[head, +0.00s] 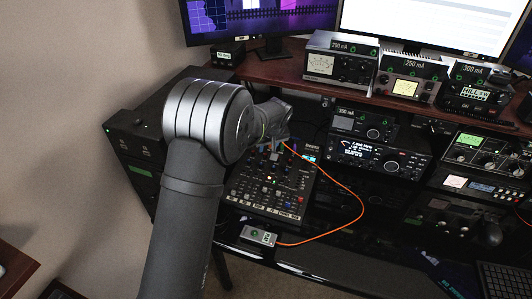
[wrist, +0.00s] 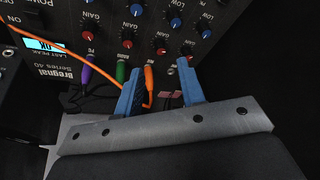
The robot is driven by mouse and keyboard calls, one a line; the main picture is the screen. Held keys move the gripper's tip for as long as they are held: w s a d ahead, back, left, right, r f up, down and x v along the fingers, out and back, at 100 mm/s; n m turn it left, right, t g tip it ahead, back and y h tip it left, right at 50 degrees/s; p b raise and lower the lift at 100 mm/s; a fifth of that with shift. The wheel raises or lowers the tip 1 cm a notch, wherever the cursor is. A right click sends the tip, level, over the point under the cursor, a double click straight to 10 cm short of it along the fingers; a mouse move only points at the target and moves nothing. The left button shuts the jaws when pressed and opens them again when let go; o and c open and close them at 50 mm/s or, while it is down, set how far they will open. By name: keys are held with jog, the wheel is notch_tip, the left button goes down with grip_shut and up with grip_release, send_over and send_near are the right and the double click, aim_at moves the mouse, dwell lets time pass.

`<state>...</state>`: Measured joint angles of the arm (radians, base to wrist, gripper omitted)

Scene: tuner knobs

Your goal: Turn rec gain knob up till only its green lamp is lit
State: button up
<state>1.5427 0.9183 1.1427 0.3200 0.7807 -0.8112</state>
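In the wrist view, my gripper (wrist: 160,70) has two blue fingers spread apart with a gap between them. The mixer panel (wrist: 110,30) lies beyond the tips, with rows of red-capped and blue-capped knobs, several marked GAIN. A red-capped knob (wrist: 160,43) is just beyond the gap, apart from the fingers. I cannot read which knob is the rec gain knob, and no lit green lamp is clear beside these knobs. In the head view, the mixer (head: 268,190) stands below my wrist, which hides its top edge and the fingertips.
An orange plug and cable (wrist: 148,85) stand near the left finger, with green and purple plugs to its left. In the head view, the orange cable (head: 363,206) loops to a small grey box (head: 258,236) in front of the mixer. Radios (head: 372,157) stand at right.

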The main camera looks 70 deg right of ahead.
aim_at(265, 154)
jog(key=x, duration=0.6)
jog(key=shift+c, duration=0.3)
grip_shut()
